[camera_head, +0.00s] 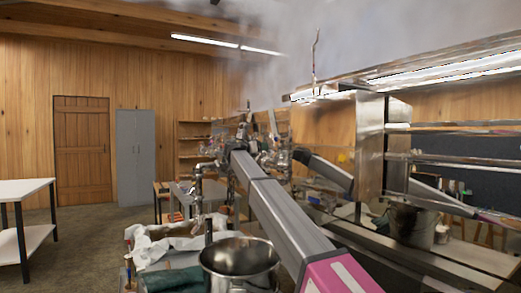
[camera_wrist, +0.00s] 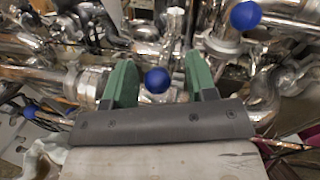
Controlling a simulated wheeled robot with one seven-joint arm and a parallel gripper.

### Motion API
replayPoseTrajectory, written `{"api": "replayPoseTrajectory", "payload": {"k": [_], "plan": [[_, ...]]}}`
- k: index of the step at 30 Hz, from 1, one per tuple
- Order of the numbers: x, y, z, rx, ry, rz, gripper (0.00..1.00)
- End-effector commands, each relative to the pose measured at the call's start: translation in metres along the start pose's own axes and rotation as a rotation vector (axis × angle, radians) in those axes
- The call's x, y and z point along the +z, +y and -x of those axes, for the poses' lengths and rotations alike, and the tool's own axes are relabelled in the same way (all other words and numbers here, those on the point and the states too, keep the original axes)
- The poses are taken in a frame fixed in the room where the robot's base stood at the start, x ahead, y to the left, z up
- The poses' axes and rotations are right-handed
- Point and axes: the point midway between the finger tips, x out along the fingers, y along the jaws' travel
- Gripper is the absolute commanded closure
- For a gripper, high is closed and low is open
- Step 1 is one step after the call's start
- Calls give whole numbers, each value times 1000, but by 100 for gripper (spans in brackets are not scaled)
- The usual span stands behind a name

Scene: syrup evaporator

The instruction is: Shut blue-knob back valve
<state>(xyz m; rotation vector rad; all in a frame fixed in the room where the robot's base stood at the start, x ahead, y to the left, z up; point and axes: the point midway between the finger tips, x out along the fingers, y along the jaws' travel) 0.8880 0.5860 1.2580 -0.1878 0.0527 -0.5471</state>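In the wrist view, my gripper (camera_wrist: 160,75) has two green fingers standing apart. A round blue knob (camera_wrist: 157,80) shows in the gap between them; neither finger appears to touch it, and its depth relative to the fingertips is unclear. A second blue knob (camera_wrist: 245,15) sits on the metal fittings at the upper right. A small blue piece (camera_wrist: 31,111) shows at the left edge. I cannot tell which knob is on the back valve. In the head view, my arm reaches to the steel pipework (camera_head: 207,165); my fingers and the knobs are not clear there.
Shiny pipes and fittings crowd around my fingers in the wrist view. In the head view, a steel pot (camera_head: 240,262) stands below the pipework, with a white cloth (camera_head: 150,245) to its left. The steel evaporator (camera_head: 340,130) rises to the right. A white table (camera_head: 25,190) stands far left.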

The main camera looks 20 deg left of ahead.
Motion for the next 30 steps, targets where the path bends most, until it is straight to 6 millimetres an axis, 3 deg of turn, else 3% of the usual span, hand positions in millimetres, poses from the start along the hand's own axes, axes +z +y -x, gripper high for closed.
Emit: {"api": "replayPoseTrajectory", "payload": {"k": [7, 21, 30], "plan": [[0, 0, 10, 2, -1, 0, 48], [-1, 0, 90, 2, 0, 0, 48], [0, 0, 108, 0, 0, 0, 48]]}}
